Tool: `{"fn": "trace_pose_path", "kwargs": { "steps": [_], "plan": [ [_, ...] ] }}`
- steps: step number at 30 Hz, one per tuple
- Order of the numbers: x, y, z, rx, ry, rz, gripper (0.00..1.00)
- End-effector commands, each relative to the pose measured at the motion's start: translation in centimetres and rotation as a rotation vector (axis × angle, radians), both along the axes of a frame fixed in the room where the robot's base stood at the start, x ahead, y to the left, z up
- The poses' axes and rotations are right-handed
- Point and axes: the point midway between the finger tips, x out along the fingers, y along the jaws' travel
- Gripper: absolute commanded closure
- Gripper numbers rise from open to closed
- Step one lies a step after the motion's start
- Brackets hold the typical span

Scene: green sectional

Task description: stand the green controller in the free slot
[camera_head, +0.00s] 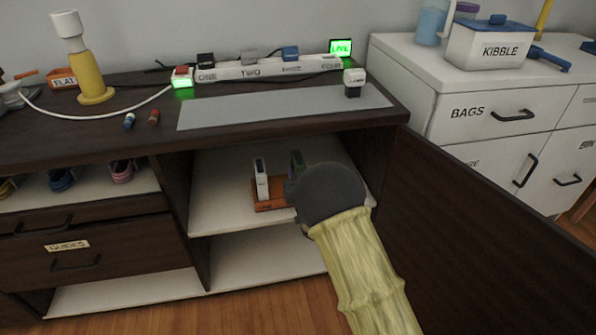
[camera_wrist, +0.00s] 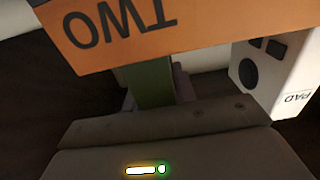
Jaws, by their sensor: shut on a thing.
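The green controller (camera_head: 296,162) stands roughly upright at the right side of an orange rack (camera_head: 272,207) on the upper white shelf of the open cabinet. My gripper (camera_head: 299,183) is shut on it; my round grey wrist hides most of the fingers and the rack's right part. In the wrist view the green controller (camera_wrist: 150,84) passes behind the orange rack face marked TWO (camera_wrist: 115,25), seen upside down. I cannot tell whether its lower end touches the slot floor. A white controller (camera_head: 261,179) stands in the rack on the left; its PAD label shows in the wrist view (camera_wrist: 296,98).
The dark tabletop (camera_head: 140,140) overhangs the shelf from above. An open dark door (camera_head: 470,235) stands close on the right, and a dark divider (camera_head: 180,195) bounds the shelf on the left. The white shelf (camera_head: 222,205) is clear left of the rack.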

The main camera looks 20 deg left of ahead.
Motion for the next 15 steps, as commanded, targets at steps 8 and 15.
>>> {"fn": "trace_pose_path", "kwargs": {
  "steps": [8, 15],
  "plan": [
    [0.03, -0.01, -0.58, 0.001, -0.002, 0.0, 1.0],
    [0.02, 0.0, -0.86, 0.001, -0.002, 0.0, 0.65]
  ]
}}
